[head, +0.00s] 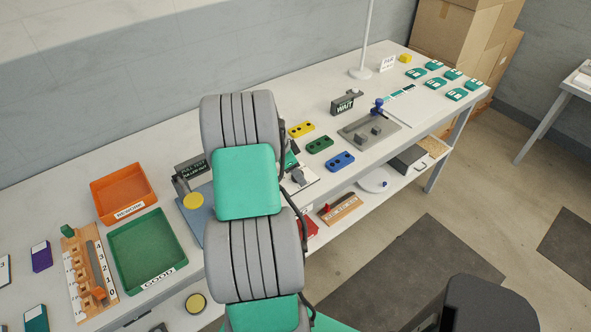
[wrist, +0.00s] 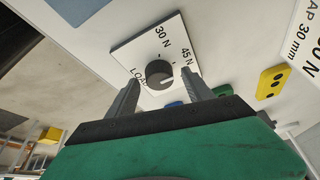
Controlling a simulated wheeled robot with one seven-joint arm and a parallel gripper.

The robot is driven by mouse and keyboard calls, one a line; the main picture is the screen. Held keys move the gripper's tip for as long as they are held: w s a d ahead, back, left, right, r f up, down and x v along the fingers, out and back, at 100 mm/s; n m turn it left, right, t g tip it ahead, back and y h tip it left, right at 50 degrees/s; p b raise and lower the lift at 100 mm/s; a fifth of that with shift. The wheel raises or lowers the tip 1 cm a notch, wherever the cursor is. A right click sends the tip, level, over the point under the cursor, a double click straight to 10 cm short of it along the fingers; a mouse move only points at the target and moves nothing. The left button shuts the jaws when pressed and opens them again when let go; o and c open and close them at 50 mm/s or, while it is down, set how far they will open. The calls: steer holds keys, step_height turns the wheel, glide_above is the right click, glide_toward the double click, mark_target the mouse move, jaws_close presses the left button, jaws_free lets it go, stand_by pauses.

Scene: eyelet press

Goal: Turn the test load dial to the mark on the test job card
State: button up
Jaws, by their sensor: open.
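The test load dial is a dark round knob (wrist: 158,72) on a square white plate (wrist: 128,50) in the wrist view. The plate reads 30 N, 45 N and a partly hidden word starting LOA. A pale line shows on the knob's lower right, but its exact setting is hard to read. My gripper (wrist: 160,78) is open, with one finger on either side of the knob; I cannot tell whether they touch it. A white card (wrist: 308,45) at the right edge is cut off, reading "0 N" and "AP 30 mm". In the head view my arm hides most of this area.
Yellow (head: 302,129), green (head: 320,145) and blue (head: 340,161) two-hole blocks lie right of my arm. An orange tray (head: 122,171) and green tray (head: 118,242) sit left.

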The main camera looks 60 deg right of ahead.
jaws_close()
stand_by(0.6)
